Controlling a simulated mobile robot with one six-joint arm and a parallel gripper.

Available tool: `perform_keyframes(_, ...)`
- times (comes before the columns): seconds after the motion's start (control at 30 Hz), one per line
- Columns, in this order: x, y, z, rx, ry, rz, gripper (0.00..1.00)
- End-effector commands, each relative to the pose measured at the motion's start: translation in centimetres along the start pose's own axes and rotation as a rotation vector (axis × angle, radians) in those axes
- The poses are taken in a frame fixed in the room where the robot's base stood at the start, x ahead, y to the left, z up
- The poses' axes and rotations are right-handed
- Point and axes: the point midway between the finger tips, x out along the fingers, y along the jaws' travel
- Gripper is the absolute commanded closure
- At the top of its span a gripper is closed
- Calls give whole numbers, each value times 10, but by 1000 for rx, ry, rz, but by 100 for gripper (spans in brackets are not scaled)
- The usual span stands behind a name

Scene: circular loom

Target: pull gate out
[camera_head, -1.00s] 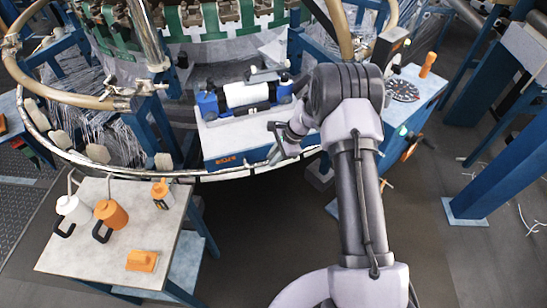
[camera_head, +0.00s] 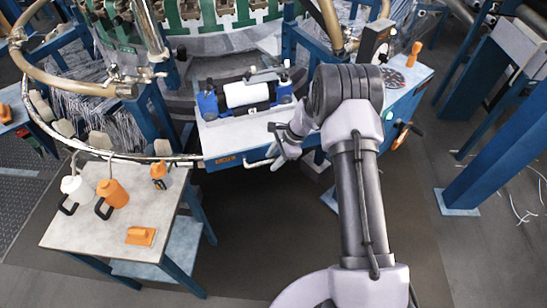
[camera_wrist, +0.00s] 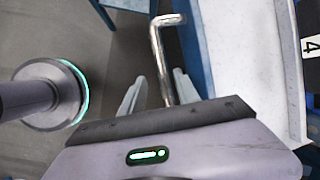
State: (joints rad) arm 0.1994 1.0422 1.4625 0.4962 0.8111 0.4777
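The gate is most likely the blue-fronted unit with a white top (camera_head: 222,136) at the loom's ring, carrying a white roller (camera_head: 247,94). A metal handle (camera_head: 258,163) shows at the lower right of its front. My gripper (camera_head: 279,146) is at the front right of this unit. In the wrist view, a bent metal rod (camera_wrist: 157,50), likely the handle, runs between the two fingers of my gripper (camera_wrist: 157,92). Gaps show beside the rod, so the fingers look open around it. The rod's lower end is hidden behind the gripper body.
A side table (camera_head: 75,228) with orange and white bottles stands at the lower left. A blue control cabinet (camera_head: 412,85) stands right of my arm, and a blue post (camera_head: 490,160) at the far right. The floor in front of the gate (camera_head: 260,235) is clear.

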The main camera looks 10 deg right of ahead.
Motion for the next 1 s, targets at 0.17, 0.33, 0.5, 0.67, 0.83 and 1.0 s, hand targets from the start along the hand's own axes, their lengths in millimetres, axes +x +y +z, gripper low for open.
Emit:
perform_keyframes(0.17, 0, -1, 0, -1, 1, -2, 62)
perform_keyframes(0.33, -16, -2, 1, 0, 1, -5, 62)
perform_keyframes(0.5, -72, -3, 2, -1, 2, -6, 62)
perform_keyframes(0.67, -125, -3, 2, 1, 2, -5, 62)
perform_keyframes(0.83, -162, -2, 1, 1, 1, -3, 62)
perform_keyframes(1.0, -174, -1, 0, -1, 1, -1, 62)
